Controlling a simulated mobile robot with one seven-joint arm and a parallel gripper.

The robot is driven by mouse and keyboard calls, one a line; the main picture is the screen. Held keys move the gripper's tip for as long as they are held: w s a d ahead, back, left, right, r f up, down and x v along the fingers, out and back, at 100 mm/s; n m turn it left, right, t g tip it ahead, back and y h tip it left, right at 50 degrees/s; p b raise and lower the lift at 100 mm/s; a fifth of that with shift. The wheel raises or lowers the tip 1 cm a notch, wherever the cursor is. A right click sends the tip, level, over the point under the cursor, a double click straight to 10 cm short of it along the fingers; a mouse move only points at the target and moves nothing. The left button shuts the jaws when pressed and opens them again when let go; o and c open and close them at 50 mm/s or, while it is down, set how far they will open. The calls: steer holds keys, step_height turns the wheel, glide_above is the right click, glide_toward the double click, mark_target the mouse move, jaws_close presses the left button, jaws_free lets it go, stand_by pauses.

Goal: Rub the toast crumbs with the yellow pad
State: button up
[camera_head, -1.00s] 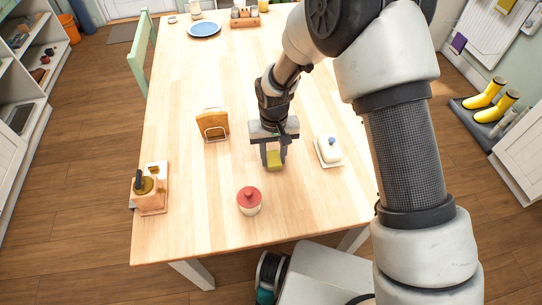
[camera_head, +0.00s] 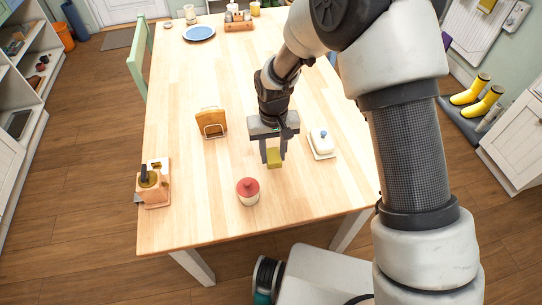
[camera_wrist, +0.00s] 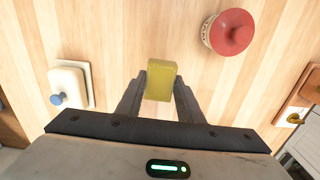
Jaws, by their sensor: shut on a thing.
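My gripper (camera_head: 273,158) is shut on the yellow pad (camera_head: 275,158), over the wooden table (camera_head: 185,205). In the wrist view the yellow pad (camera_wrist: 161,80) sits between the two fingertips of my gripper (camera_wrist: 160,88). I cannot tell whether the pad touches the tabletop. I make out no toast crumbs in either view; they may be too small to see or hidden by the pad and gripper.
A red-lidded pot (camera_head: 248,191) stands nearer the front edge. A toast rack (camera_head: 212,123) is left of my gripper, a white butter dish (camera_head: 321,142) right. A wooden holder (camera_head: 154,183) stands at the left edge. A blue plate (camera_head: 199,33) lies far back. The middle-left tabletop is clear.

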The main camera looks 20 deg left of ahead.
steer(key=shift+r+p, duration=0.85)
steer(key=shift+r, duration=0.9)
steer(key=shift+d, duration=0.1)
